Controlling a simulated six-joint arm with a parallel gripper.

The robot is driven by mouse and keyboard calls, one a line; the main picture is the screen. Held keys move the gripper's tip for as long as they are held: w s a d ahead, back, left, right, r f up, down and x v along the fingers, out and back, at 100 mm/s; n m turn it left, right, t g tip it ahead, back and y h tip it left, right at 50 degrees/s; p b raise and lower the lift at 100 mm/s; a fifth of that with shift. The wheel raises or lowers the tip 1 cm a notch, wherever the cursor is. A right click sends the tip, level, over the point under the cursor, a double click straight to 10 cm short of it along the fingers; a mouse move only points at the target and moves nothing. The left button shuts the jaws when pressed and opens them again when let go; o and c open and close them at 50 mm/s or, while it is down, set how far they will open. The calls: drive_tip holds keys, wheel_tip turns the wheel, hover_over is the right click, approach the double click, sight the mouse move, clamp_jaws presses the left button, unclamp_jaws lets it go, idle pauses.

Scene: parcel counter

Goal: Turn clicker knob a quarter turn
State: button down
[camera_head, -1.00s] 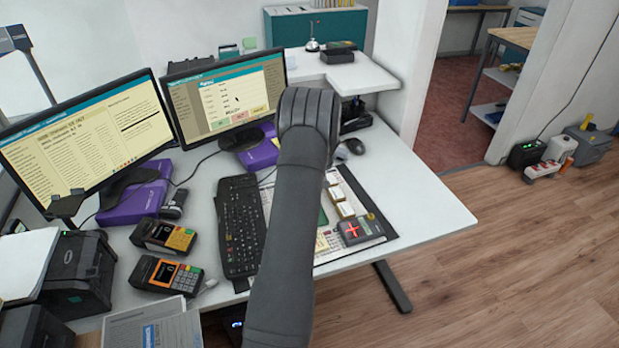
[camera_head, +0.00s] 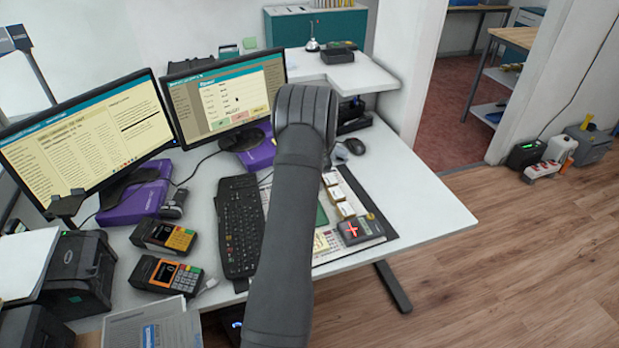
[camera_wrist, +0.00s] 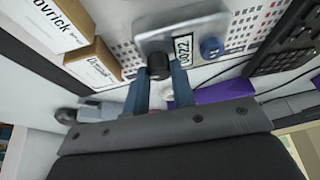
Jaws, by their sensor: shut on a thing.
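Part of the number window and a blue round button (camera_wrist: 211,47) show right of the knob. In the head view my arm hides the gripper and the clicker.
Small labelled boxes (camera_wrist: 97,62) lie left of the clicker in the wrist view. A keyboard (camera_head: 240,225) lies left of my arm. A dark device with a red cross (camera_head: 361,229) sits on the desk mat to its right. The desk's right end (camera_head: 430,215) is clear.

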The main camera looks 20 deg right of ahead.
drive_tip(key=m, duration=0.2)
drive_tip(key=m+h, duration=0.1)
drive_tip(key=m, duration=0.1)
drive_tip(key=shift+a+h, duration=0.2)
drive_tip(key=shift+h, duration=0.1)
drive_tip(key=m+h, duration=0.1)
drive_tip(key=m, duration=0.2)
drive_tip(key=shift+g, duration=0.3)
drive_tip(key=m, duration=0.2)
drive_tip(key=m+g+h, duration=0.1)
drive_tip(key=m, duration=0.1)
drive_tip(key=shift+w+a+h, duration=0.1)
drive_tip(key=shift+a+h, duration=0.05)
drive_tip(key=shift+h, duration=0.15)
drive_tip(key=shift+m+g+h, duration=0.4)
drive_tip(key=shift+m+g, duration=0.1)
drive_tip(key=shift+m, duration=1.4)
drive_tip(key=c, duration=1.2)
unclamp_jaws()
drive_tip(key=shift+w, duration=0.1)
